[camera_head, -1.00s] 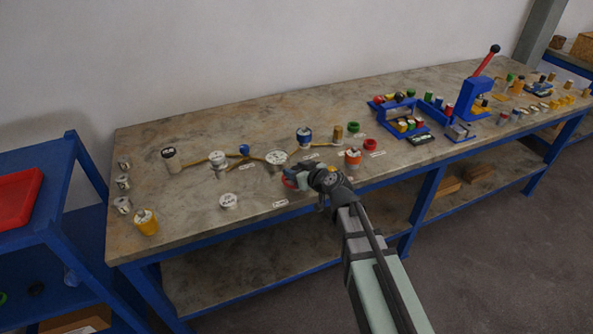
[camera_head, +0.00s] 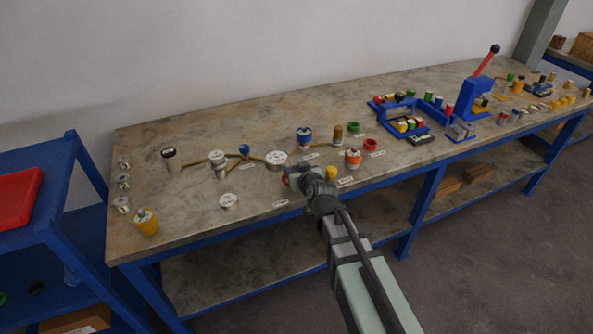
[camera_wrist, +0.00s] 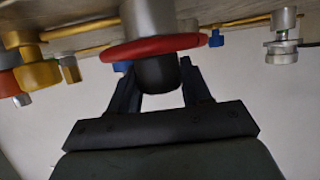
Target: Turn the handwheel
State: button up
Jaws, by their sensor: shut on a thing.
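The red handwheel (camera_wrist: 153,48) fills the upper middle of the wrist view, with a grey cylindrical body (camera_wrist: 150,17) behind it and a dark round hub (camera_wrist: 157,72) facing me. My gripper (camera_wrist: 158,82) has one finger on each side of the hub, its tips at the wheel's rim, and is shut on the handwheel. The exact contact is partly hidden by the rim. In the head view my gripper (camera_head: 294,174) is at the bench's front middle, and only a small red part of the handwheel (camera_head: 285,181) shows beside it.
A grey flanged vessel (camera_head: 275,159) stands just behind my gripper. A low grey round part (camera_head: 228,200) lies to the left. The bench front is mostly clear between them.

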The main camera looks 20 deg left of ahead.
jog(key=o, duration=1)
jog(key=shift+c, duration=0.2)
jog(key=v, duration=0.7)
jog(key=shift+s+d, duration=0.2)
jog(key=shift+r, duration=0.1)
